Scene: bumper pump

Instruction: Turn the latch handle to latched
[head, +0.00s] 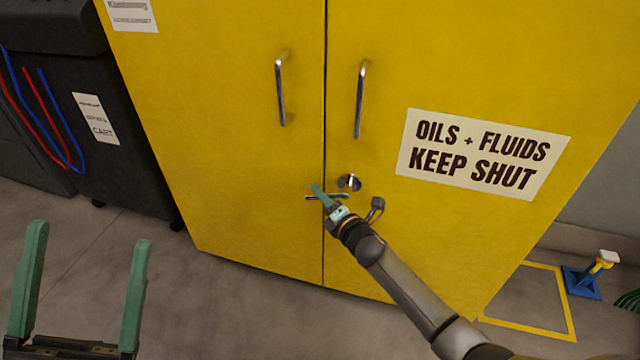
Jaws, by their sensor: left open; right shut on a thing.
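The latch handle (342,196) is a short dark bar on the yellow cabinet, lying about level across the seam between the two doors. My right gripper (319,191) reaches in from the lower right and is shut on the bar, with its green fingers covering the bar's middle. A round silver fitting (349,182) sits just above and to the right of the bar. My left gripper (90,236) is open and empty at the lower left, well away from the handle, its two green fingers pointing up.
The yellow cabinet (230,170) has two upright silver pull handles (280,90) above the latch and a sign reading "OILS + FLUIDS KEEP SHUT" (483,155). A black cart (125,165) stands at the left. A blue and yellow item (583,283) stands on the floor at the right.

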